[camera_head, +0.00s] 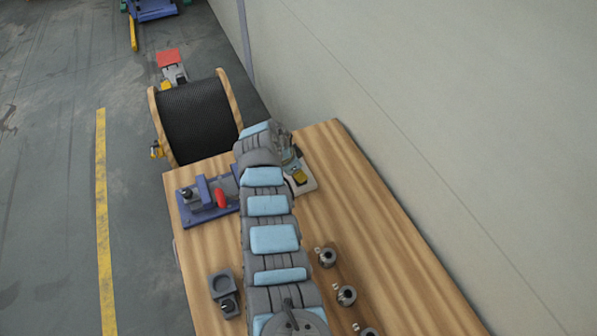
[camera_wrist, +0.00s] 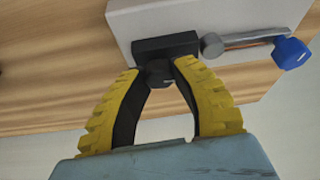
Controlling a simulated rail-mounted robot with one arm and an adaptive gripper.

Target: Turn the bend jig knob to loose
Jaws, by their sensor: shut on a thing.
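My gripper (camera_wrist: 158,66) has its two yellow ribbed fingers closed around a small dark knob (camera_wrist: 158,76) in the wrist view. The knob sits at a black block (camera_wrist: 165,45) on a pale grey plate (camera_wrist: 140,18), which appears to be the bend jig. A metal rod with a copper-coloured strip (camera_wrist: 250,42) runs from a grey round piece beside the block towards a blue end piece (camera_wrist: 291,53). In the head view my arm hides most of the pale plate (camera_head: 306,187); a yellow finger (camera_head: 299,177) shows over it. The knob's setting cannot be read.
The wooden bench (camera_head: 370,235) also bears a blue fixture with a red handle (camera_head: 220,198), a grey holder (camera_head: 222,283) and several round metal pieces (camera_head: 326,258). A large black reel (camera_head: 198,115) stands behind the bench. A wall (camera_head: 440,100) is at the right.

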